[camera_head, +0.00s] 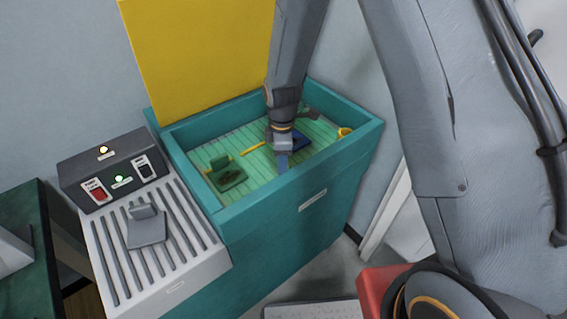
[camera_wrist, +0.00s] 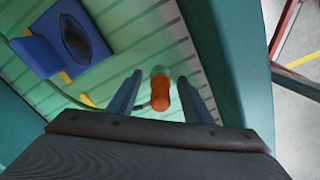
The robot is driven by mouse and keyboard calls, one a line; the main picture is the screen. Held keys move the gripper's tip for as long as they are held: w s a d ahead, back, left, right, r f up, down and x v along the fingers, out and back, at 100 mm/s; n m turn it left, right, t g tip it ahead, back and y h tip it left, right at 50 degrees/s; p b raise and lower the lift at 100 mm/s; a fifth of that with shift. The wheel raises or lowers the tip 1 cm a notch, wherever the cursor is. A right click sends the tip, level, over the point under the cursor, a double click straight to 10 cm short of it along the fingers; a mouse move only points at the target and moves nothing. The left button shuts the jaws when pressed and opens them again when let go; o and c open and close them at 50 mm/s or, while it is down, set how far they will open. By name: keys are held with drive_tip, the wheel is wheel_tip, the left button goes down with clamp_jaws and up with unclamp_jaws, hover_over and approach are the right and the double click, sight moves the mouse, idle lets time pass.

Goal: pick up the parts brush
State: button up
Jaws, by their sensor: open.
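A short orange rounded piece (camera_wrist: 160,95), which looks like the handle of the parts brush, shows in the wrist view on or above the ribbed green tank floor. It lies between the two finger tips of my gripper (camera_wrist: 160,88), with a gap on each side. The rest of the brush cannot be made out. In the head view my gripper (camera_head: 283,160) reaches down into the teal tank, close to its front wall, and hides what is beneath it. The gripper is open and holds nothing.
The teal tank's rim (camera_head: 300,188) surrounds the work area. A blue part with a dark oval (camera_wrist: 75,38) lies beside the gripper. A green part (camera_head: 229,178) lies to the left. A yellow lid (camera_head: 200,55) stands behind. A slotted grey bench (camera_head: 185,235) adjoins the tank.

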drive_tip(key=c, duration=1.2)
drive_tip(key=shift+o, duration=0.2)
drive_tip(key=shift+r+b, duration=1.35)
drive_tip(key=shift+r, duration=3.65)
